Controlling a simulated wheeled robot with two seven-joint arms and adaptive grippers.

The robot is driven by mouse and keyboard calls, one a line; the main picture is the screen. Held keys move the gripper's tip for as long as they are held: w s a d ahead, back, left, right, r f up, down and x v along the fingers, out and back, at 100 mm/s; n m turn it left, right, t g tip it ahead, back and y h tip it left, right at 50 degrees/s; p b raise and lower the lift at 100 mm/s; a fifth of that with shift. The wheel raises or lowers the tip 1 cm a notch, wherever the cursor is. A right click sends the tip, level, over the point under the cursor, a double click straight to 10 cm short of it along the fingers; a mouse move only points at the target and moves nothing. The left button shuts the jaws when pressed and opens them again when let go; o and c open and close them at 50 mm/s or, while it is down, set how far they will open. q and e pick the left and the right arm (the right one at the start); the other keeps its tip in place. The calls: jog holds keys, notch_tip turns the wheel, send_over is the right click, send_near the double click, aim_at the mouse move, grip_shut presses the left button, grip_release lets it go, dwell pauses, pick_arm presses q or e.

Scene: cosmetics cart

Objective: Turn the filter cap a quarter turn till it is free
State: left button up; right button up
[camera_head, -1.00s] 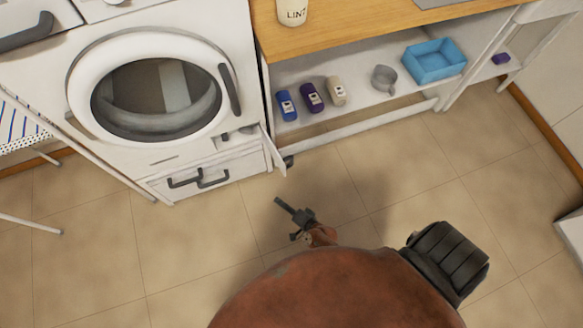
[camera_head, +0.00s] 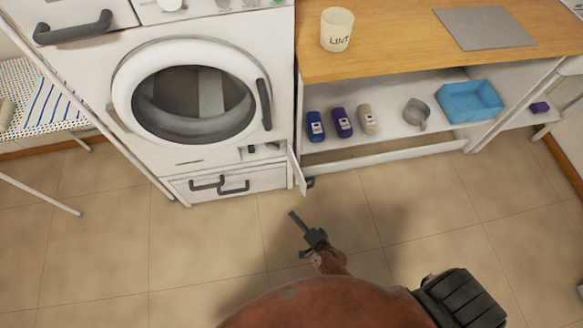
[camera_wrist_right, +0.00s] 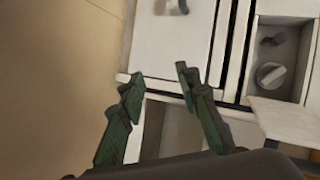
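The filter cap (camera_wrist_right: 270,75) is a round grey-white knob with a raised grip, in the small open compartment at the right of the right wrist view. In the head view, the compartment's white flap (camera_head: 297,172) stands open at the washing machine's lower right; the cap is too small to make out clearly there. The flap (camera_wrist_right: 288,122) also shows below the cap in the wrist view. My right gripper (camera_wrist_right: 157,86) is open and empty, left of the cap and apart from it. In the head view my right gripper (camera_head: 301,226) is over the floor before the machine. My left gripper is not in view.
The washing machine (camera_head: 120,105) has a closed round door and a handled lower panel. Right of it, a low shelf (camera_head: 385,145) holds several bottles, a grey cup (camera_head: 416,113) and a blue tray (camera_head: 470,101). A lint bin (camera_head: 337,30) stands above. Open floor lies in front.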

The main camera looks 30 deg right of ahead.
jog(key=w+r+m+t+h+b, duration=0.2)
jog(key=w+r+m+t, duration=0.3)
jog(key=w+r, duration=0.55)
jog(key=m+h+b, duration=0.3)
jog(key=m+h, duration=0.1)
jog(key=m, duration=0.6)
send_near(272, 148)
jog(key=w, duration=0.1)
jog(key=shift+m+h, duration=0.4)
jog(key=shift+b+x, duration=1.15)
jog(key=shift+x, duration=2.95)
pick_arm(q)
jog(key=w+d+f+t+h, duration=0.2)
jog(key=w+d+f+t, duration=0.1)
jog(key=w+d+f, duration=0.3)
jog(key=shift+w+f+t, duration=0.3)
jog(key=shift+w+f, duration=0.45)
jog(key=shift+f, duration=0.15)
pick_arm(e)
jog(key=shift+f, duration=0.15)
jog(key=shift+c, duration=0.2)
jog(key=shift+s, duration=0.1)
grip_shut()
jog(key=shift+a, duration=0.1)
